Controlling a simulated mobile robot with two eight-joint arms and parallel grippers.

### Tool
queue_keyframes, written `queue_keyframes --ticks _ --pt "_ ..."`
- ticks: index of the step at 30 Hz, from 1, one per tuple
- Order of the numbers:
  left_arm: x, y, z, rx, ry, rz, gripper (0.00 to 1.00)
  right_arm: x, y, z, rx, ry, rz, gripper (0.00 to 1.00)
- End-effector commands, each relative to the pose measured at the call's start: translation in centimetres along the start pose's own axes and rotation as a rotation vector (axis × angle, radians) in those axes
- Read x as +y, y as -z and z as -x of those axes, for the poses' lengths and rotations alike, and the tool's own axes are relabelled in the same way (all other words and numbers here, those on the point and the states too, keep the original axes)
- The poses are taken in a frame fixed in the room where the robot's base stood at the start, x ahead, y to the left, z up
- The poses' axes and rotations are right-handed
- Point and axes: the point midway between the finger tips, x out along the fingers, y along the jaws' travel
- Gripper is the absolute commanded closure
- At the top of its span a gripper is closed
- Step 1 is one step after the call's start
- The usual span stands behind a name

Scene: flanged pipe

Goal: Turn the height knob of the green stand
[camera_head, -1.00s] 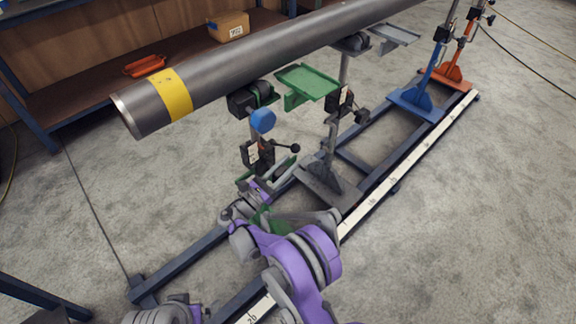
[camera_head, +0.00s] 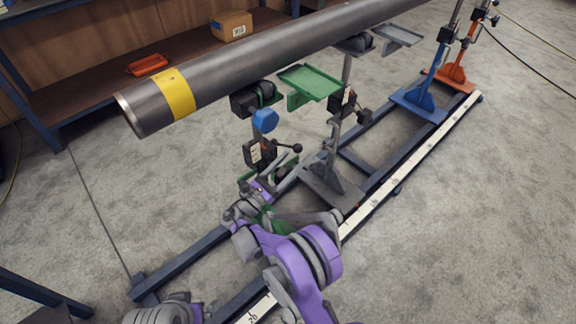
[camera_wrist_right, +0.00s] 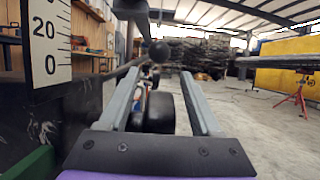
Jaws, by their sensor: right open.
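The green stand (camera_head: 278,222) stands at the near end of the rail frame, its foot partly hidden by my right arm. Its black clamp with a scale plate (camera_head: 256,154) carries a lever with a black ball end (camera_head: 297,148). My right gripper (camera_head: 282,170) is just below this clamp, fingers apart. In the right wrist view the two grey fingers (camera_wrist_right: 158,100) point forward. A dark round knob (camera_wrist_right: 158,112) shows between them; I cannot tell whether they touch it. The lever ball (camera_wrist_right: 159,51) is above, and the scale plate (camera_wrist_right: 47,42) is close at left.
A long steel pipe (camera_head: 240,70) with a yellow band lies over the stands. A blue disc (camera_head: 265,120) hangs below the roller. A green tray (camera_head: 310,82) and a grey stand foot (camera_head: 326,185) are to the right. Blue (camera_head: 420,98) and orange (camera_head: 455,78) stands are farther off.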

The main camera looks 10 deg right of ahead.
Motion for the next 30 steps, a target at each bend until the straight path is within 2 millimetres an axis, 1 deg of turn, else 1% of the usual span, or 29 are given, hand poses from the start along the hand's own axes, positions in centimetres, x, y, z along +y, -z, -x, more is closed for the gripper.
queue_keyframes --ticks 9,12,15,19,28,30 --pt "0.0 0.3 1.5 0.0 0.0 0.0 0.0 -0.1 -5.8 -2.2 0.0 0.0 -0.001 0.35" --pt "0.0 0.4 1.9 0.001 0.0 0.0 0.0 0.0 -7.2 -2.8 0.0 0.0 -0.001 0.35" --pt "0.0 0.4 2.1 0.001 0.0 0.0 0.0 0.0 -8.2 -3.1 0.0 0.0 0.0 0.35" --pt "0.0 0.4 2.2 0.001 0.0 0.0 0.0 0.0 -8.7 -3.4 0.0 0.0 0.0 0.35" --pt "0.0 0.4 2.2 0.001 0.0 0.0 0.0 0.0 -8.7 -3.4 0.0 0.0 -0.004 0.35" --pt "0.0 0.5 2.3 0.001 0.0 0.0 0.0 0.0 -8.7 -3.2 0.004 0.0 -0.033 0.35"
